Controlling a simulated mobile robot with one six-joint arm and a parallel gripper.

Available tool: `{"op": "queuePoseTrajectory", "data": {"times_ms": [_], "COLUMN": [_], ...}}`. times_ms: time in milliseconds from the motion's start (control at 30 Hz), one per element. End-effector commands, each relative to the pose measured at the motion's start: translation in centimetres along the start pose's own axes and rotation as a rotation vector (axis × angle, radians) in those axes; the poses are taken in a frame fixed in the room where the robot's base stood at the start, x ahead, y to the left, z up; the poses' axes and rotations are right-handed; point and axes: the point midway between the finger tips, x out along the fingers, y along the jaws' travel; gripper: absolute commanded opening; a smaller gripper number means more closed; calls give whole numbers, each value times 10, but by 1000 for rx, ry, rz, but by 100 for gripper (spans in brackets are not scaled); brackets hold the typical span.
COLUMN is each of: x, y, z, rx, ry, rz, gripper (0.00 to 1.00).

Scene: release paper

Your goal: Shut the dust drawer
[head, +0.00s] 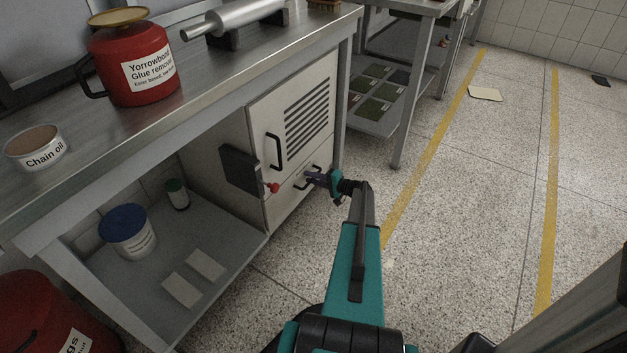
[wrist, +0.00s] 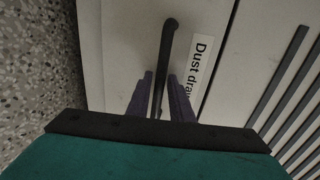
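The dust drawer (head: 288,207) is the light front panel low on the cabinet under the bench. In the wrist view its face (wrist: 120,40) fills the middle, with a partly covered "Dust dra…" label (wrist: 200,62). Its black bar handle (wrist: 169,40) runs between the two purple fingers of my gripper (wrist: 160,78). Narrow gaps show on both sides of the bar, so the fingers are open around it. In the head view my gripper (head: 309,178) is at the drawer front and partly hides the handle. I cannot tell whether the drawer stands slightly out.
Above the drawer is a vented door (head: 300,115) with its own black handle (head: 273,151). A dark box (head: 241,170) and a red knob (head: 272,188) sit at the cabinet's left. A bench leg (head: 341,110) stands close right.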

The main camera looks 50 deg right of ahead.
Motion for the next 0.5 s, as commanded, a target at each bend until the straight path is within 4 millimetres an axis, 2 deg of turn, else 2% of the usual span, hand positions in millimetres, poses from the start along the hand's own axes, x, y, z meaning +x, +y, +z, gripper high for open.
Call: {"op": "queuePoseTrajectory", "data": {"times_ms": [500], "x": [-4], "y": [0], "z": [-2], "rx": [1], "ry": [4], "rz": [-3], "gripper": [29]}}
